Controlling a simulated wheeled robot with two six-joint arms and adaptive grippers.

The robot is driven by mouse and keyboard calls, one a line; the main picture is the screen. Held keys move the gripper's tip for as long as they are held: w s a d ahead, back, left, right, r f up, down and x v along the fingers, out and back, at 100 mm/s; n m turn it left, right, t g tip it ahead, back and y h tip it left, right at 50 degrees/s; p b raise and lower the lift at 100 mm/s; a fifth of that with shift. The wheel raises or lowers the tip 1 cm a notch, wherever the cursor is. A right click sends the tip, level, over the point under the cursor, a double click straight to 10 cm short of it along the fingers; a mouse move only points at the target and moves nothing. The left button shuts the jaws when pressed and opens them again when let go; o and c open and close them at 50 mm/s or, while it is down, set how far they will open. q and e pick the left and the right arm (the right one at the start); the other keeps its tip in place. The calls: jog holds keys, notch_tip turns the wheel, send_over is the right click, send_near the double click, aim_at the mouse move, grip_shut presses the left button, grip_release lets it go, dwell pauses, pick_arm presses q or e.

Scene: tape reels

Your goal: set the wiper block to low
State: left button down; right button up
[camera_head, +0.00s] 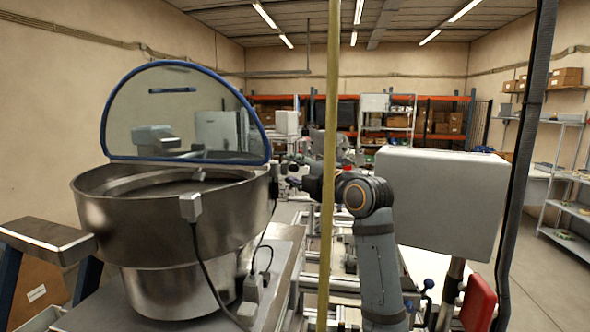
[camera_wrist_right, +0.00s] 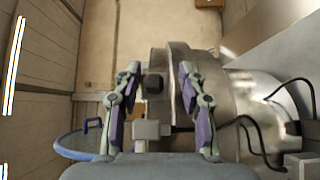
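A steel bowl feeder (camera_head: 150,215) stands at the left in the head view, under a raised clear lid with a blue rim. My right gripper (camera_head: 291,176) is by the bowl's right side, small and partly dark there. In the right wrist view my right gripper (camera_wrist_right: 158,72) is open, its two fingers apart. A small black block (camera_wrist_right: 154,84) shows between the fingers, against the bowl's wall (camera_wrist_right: 205,85); it may be the wiper block. I cannot tell its setting or whether a finger touches it. My left gripper is not in view.
A grey box with a cable (camera_head: 190,207) is on the bowl's near rim. The blue-rimmed lid (camera_head: 185,110) rises behind the bowl. A yellowish upright pole (camera_head: 330,150) and a large grey cabinet (camera_head: 440,200) stand to the right. Cables hang beside the bowl.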

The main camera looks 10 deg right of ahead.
dwell(0.3)
jog(key=v, duration=1.2)
